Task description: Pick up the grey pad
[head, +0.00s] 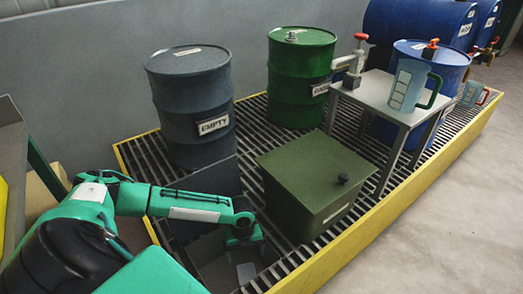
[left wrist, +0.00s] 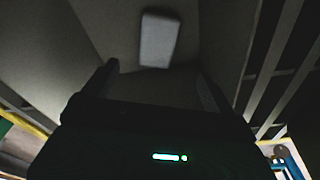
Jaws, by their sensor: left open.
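The grey pad (left wrist: 158,40) is a small pale rectangle lying on the dark floor of an open grey box. It also shows in the head view (head: 246,272) at the bottom centre, just below my left gripper. My left gripper (head: 244,246) points down into the box. In the left wrist view its two dark fingers (left wrist: 159,75) stand apart with nothing between them, and the pad lies beyond their tips, apart from them. My right gripper is in neither view.
The open grey box (head: 210,272) stands on a slatted, yellow-rimmed spill deck (head: 425,195). A lidded olive box (head: 315,180) is close on the right. A grey drum (head: 192,110), a green drum (head: 300,75) and a small table (head: 385,98) with a jug (head: 405,85) stand behind.

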